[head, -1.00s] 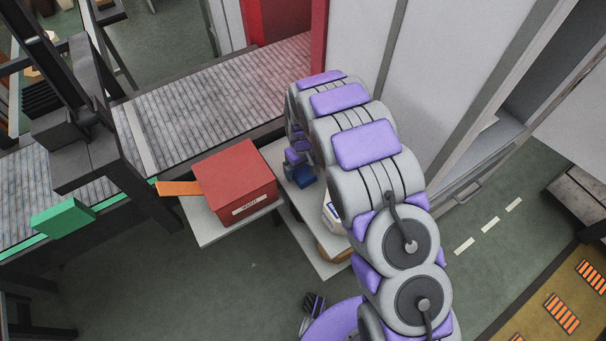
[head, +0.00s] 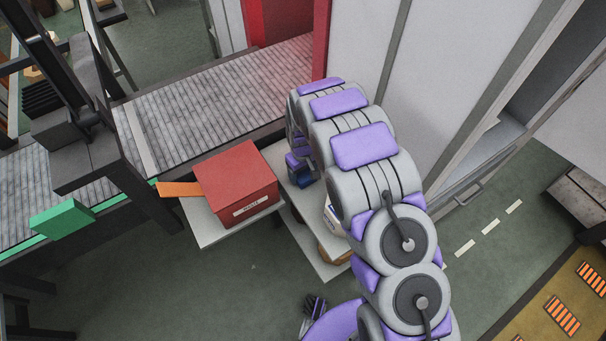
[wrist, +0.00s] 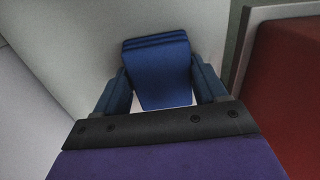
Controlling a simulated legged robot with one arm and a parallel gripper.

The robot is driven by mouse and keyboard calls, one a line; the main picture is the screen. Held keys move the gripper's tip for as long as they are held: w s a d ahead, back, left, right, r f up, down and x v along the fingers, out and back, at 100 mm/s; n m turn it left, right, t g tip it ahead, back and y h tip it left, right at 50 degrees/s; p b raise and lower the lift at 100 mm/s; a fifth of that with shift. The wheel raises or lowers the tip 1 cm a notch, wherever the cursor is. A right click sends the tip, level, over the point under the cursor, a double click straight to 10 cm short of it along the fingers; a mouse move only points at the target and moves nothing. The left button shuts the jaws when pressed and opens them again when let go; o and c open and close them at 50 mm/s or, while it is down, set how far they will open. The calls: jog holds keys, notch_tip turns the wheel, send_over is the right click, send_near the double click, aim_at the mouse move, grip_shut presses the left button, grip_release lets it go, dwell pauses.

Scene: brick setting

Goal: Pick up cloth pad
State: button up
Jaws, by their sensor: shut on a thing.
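The cloth pad (wrist: 158,78) is blue and folded, with ridged layers at its far edge in the wrist view. My gripper (wrist: 161,76) is shut on it, with one dark blue finger against each side. The pad is over a pale grey surface; I cannot tell whether it still touches it. In the head view the pad (head: 307,182) shows as a small blue patch below my gripper (head: 299,170), and my arm hides much of that area.
A red box (head: 237,182) with a white label stands on a pale shelf (head: 215,234) left of the pad. An orange piece (head: 178,189) sticks out beside the box. A white and blue item (head: 333,217) is partly hidden by my arm. A roller conveyor (head: 190,105) runs behind.

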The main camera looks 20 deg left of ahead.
aim_at(304, 172)
jog(key=shift+d, duration=0.1)
jog(key=shift+r, duration=0.15)
jog(key=shift+c, duration=0.7)
notch_tip(304, 172, up, 10)
jog(key=p, duration=0.1)
jog(key=shift+f+p, duration=0.2)
jog(key=shift+p, duration=0.2)
